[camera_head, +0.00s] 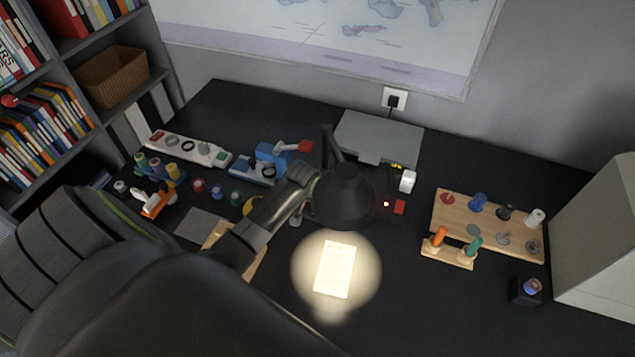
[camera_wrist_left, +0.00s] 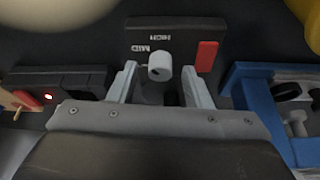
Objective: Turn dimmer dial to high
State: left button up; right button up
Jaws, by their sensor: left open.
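The dimmer panel (camera_wrist_left: 178,24) is a dark plate with pale HIGH and MID lettering in the left wrist view. Its dial (camera_wrist_left: 160,66) is a short light-grey knob with a small dark mark on it. My left gripper (camera_wrist_left: 160,70) is open, with one finger on each side of the dial. I cannot tell whether either finger touches it. In the head view my left arm reaches in from the left toward the desk lamp (camera_head: 343,198); the dial and fingertips are hidden there. My right gripper is not in view.
A dark box with a red light (camera_wrist_left: 48,97) and a blue frame (camera_wrist_left: 240,90) flank the gripper. A lit white card (camera_head: 334,269) lies below the lamp.

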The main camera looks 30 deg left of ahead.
pick_arm(q)
jog(key=shift+f, duration=0.1)
jog(key=shift+c, duration=0.4)
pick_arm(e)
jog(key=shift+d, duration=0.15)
pick_arm(q)
grip_shut()
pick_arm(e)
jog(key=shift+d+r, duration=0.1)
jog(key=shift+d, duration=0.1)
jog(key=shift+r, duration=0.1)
pick_arm(q)
jog(key=shift+a+m+h+p, duration=0.1)
jog(key=shift+m+h+p, duration=0.3)
jog(key=shift+m+p, duration=0.4)
jog(key=shift+m+h, duration=0.3)
jog(key=shift+m, duration=0.6)
jog(key=shift+m+h, duration=0.4)
jog(key=shift+m, duration=0.7)
jog(key=shift+a+m+g+h, duration=0.1)
jog(key=shift+m+g+h, duration=0.25)
jog(key=shift+m, duration=0.55)
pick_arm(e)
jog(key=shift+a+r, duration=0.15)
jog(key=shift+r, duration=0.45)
